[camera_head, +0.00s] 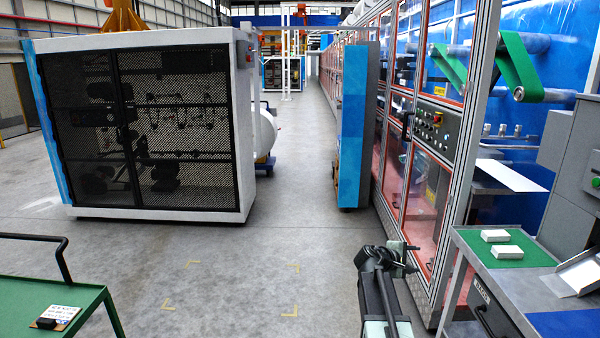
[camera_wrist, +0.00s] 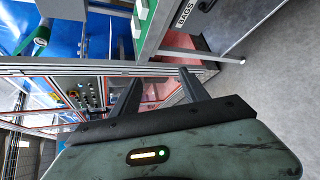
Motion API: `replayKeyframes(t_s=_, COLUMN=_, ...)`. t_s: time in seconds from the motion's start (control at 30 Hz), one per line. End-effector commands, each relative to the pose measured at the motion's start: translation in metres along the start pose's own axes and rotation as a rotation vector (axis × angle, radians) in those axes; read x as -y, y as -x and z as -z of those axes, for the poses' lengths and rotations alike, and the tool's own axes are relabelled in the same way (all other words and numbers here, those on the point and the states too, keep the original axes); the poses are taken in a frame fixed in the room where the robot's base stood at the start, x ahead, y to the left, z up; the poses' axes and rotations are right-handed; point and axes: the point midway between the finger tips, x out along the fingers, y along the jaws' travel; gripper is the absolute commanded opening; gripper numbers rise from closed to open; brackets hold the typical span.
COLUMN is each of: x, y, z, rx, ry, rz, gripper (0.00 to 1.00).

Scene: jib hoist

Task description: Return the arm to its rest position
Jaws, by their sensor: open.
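My gripper (camera_head: 400,256) is at the lower right of the head view, held above the grey floor in front of the machine line. It also shows in the wrist view (camera_wrist: 160,80), where its two dark fingers stand apart with nothing between them. It is open and empty. My arm rises from the bottom edge of the head view below it. The gripper appears clear of the workbench (camera_head: 515,288) to its right. Whether it touches anything behind it is hard to tell, but no contact shows.
A glazed machine line (camera_head: 435,165) runs along the right. The workbench carries white packs (camera_head: 506,252) on a green mat. A green cart (camera_head: 75,308) stands at lower left. A mesh-fronted cabinet (camera_head: 150,135) is at left. Open floor (camera_head: 235,275) with yellow corner marks lies between.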

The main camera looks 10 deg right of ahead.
Motion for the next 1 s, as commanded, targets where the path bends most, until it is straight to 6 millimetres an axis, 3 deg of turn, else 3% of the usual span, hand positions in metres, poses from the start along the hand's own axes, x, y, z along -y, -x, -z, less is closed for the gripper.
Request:
replayKeyframes(t_s=0.03, x=0.014, y=0.038, z=0.022, rx=-0.058, ry=-0.044, rz=0.048, gripper=0.53)
replayKeyframes(t_s=0.1, x=0.042, y=0.084, z=0.053, rx=-0.131, ry=-0.120, rz=0.145, gripper=0.53)
replayKeyframes(t_s=0.23, x=0.105, y=0.169, z=0.093, rx=-0.232, ry=-0.255, rz=0.374, gripper=0.53)
replayKeyframes(t_s=0.37, x=0.176, y=0.253, z=0.109, rx=-0.268, ry=-0.387, rz=0.666, gripper=0.53)
replayKeyframes(t_s=0.5, x=0.239, y=0.316, z=0.097, rx=-0.194, ry=-0.534, rz=1.001, gripper=0.53)
replayKeyframes(t_s=0.63, x=0.262, y=0.351, z=0.091, rx=-0.090, ry=-0.617, rz=1.191, gripper=0.53)
replayKeyframes(t_s=0.93, x=0.263, y=0.351, z=0.089, rx=-0.041, ry=-0.659, rz=1.200, gripper=0.53)
replayKeyframes(t_s=1.0, x=0.263, y=0.351, z=0.089, rx=-0.042, ry=-0.658, rz=1.199, gripper=0.36)
